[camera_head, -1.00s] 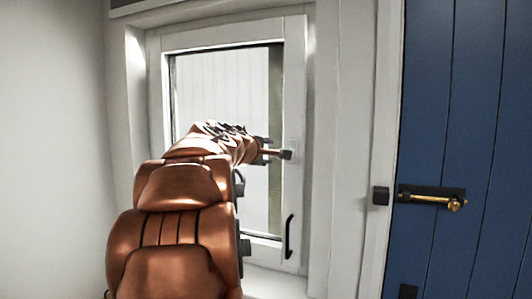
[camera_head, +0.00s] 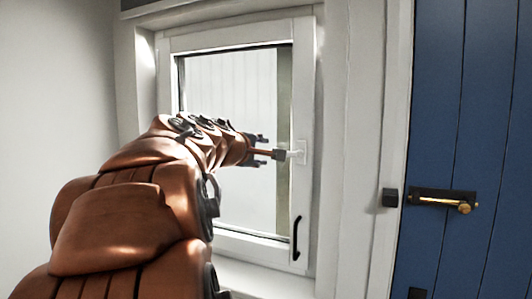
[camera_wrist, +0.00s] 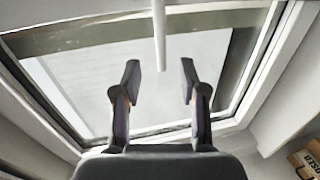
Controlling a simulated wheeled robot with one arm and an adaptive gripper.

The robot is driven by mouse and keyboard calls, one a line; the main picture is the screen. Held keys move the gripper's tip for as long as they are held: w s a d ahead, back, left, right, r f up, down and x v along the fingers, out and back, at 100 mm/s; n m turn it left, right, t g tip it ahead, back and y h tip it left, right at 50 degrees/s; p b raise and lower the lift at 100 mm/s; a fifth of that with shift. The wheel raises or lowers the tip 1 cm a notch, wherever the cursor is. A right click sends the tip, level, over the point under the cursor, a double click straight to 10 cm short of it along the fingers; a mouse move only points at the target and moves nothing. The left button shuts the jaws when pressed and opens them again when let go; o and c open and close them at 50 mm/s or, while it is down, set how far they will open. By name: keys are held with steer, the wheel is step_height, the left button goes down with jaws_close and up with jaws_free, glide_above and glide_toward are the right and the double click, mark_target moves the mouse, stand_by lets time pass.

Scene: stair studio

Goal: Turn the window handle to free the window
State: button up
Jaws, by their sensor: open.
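The white window handle (camera_head: 299,152) sits on the right side of the white window frame (camera_head: 302,100). In the wrist view it is a pale rod (camera_wrist: 159,38) coming down from the top edge, its end between the lines of the fingers. My gripper (camera_head: 268,149) is beside the handle, to its left in the head view. In the wrist view my gripper (camera_wrist: 158,82) is open, with one finger on each side and a gap between. I see no finger touching the rod. The window looks shut.
A black pull handle (camera_head: 296,238) is lower on the window frame. To the right is a blue door (camera_head: 480,120) with a brass bolt (camera_head: 440,200). A brown sign with lettering (camera_wrist: 305,160) shows at the wrist view's lower right.

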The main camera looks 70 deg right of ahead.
steer(key=shift+v, duration=1.1)
steer(key=w+a+f+t+y, duration=0.2)
steer(key=w+a+f+y, duration=0.35)
steer(key=a+f, duration=0.75)
steer(key=w+a+f+t+y, duration=0.2)
steer(key=w+a+f+y, duration=0.2)
steer(key=w+a+f, duration=0.8)
steer(key=s+a+f+g+y, duration=0.1)
steer(key=s+a+f+y, duration=0.1)
steer(key=s+a+f, duration=0.3)
steer(key=s+a+f+n+g+y, duration=0.1)
steer(key=s+a+f, duration=0.4)
steer(key=a, duration=0.5)
steer(key=s+a+f+g+y, duration=0.1)
steer(key=s+a+f+y, duration=0.2)
steer(key=s+a+f, duration=0.3)
steer(key=a, duration=0.2)
steer(key=shift+a+f+n+g, duration=0.2)
steer(key=shift+a+n+g, duration=0.1)
steer(key=shift+g, duration=0.1)
steer(key=shift+d, duration=0.15)
